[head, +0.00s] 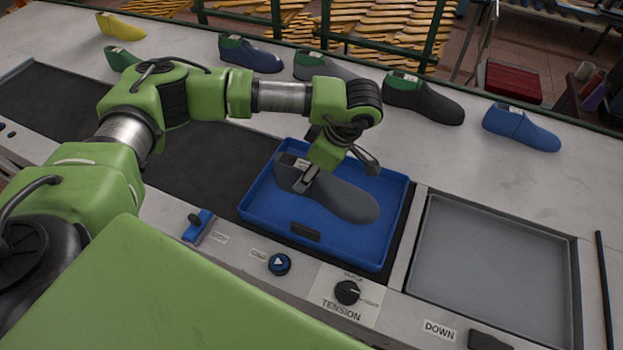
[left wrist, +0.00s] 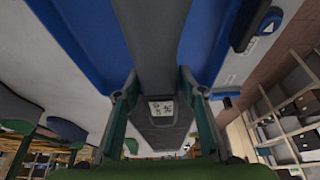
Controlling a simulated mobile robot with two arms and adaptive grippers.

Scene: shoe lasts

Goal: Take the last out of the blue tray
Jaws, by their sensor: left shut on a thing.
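A dark grey last (head: 345,198) is in the blue tray (head: 258,207), its toe pointing right. I cannot tell whether it touches the tray floor. My left gripper (head: 308,180) is over the tray and shut on the last near its heel end. In the left wrist view the grey last (left wrist: 160,50) runs between the two fingers of the left gripper (left wrist: 163,88), with a small printed label on it. The blue tray (left wrist: 75,35) shows behind it. My right gripper is not in view.
Several other lasts stand along the back of the bench, including a blue last (head: 520,127) and a black last (head: 424,100). An empty grey recessed tray (head: 490,265) lies right of the blue tray.

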